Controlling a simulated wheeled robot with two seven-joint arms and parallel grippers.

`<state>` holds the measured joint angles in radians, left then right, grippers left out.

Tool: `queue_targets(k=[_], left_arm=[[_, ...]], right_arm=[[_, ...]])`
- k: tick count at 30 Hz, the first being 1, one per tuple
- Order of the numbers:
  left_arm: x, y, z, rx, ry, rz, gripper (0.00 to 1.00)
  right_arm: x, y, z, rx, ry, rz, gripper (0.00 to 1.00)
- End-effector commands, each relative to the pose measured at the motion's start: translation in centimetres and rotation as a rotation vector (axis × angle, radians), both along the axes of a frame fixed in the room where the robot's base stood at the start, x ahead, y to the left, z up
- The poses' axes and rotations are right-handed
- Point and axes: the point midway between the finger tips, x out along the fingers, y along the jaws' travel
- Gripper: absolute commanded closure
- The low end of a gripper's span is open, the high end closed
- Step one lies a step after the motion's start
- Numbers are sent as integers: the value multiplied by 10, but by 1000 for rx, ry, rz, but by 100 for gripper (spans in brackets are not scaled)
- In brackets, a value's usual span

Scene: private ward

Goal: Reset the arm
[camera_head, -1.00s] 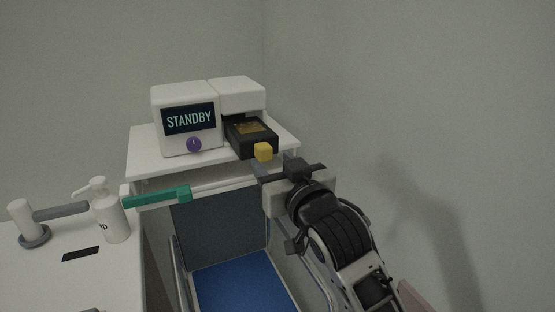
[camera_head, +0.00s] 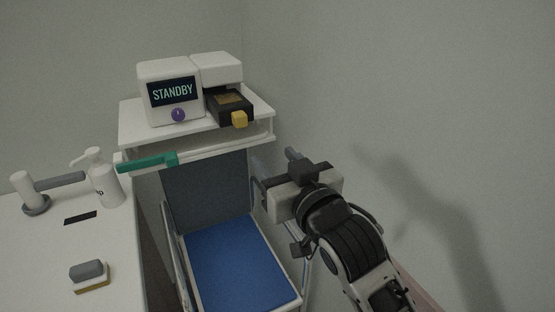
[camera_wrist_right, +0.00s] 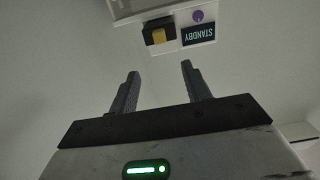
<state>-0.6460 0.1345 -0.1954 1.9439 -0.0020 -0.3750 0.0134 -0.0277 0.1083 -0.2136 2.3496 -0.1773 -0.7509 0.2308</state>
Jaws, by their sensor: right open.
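My right gripper (camera_head: 274,170) is in the head view, right of the cart and in front of the blank wall. In the right wrist view its two fingers (camera_wrist_right: 158,80) are spread apart with nothing between them. The white device with the STANDBY screen (camera_head: 172,92) stands on the cart's top shelf, clear of the gripper. Its black tray with a yellow block handle (camera_head: 239,119) sticks out at the front. The handle also shows in the right wrist view (camera_wrist_right: 158,37), beyond the fingertips. My left gripper is not in view.
The white cart shelf (camera_head: 135,122) has a green-gripped rail (camera_head: 148,162) in front. The white table (camera_head: 40,270) at left holds a pump bottle (camera_head: 104,180), a hammer-like tool (camera_head: 36,192) and a grey block (camera_head: 88,270). Free wall space is at right.

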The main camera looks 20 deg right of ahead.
Motion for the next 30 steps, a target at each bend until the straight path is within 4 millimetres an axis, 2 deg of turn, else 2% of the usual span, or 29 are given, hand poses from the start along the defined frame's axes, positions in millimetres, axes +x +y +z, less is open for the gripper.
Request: queue_targets(k=[5,8,11,14,15,18,21,25,27,30], left_arm=[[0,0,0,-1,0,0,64],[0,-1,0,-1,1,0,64],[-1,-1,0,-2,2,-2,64],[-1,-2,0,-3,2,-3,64],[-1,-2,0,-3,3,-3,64],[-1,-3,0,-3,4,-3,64],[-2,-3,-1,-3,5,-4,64],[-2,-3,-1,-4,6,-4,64],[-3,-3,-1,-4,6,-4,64],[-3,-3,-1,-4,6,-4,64]], right_arm=[[0,0,-1,0,2,0,52],[-1,1,-17,-6,33,5,52],[-6,3,-61,-25,113,21,52],[-22,7,-127,-45,234,48,52],[-33,8,-156,-53,285,60,52],[-67,10,-223,-68,408,87,52],[-106,10,-276,-76,512,109,52],[-149,10,-321,-81,606,128,52],[-163,10,-333,-84,634,133,52],[-175,10,-343,-85,656,137,52]])
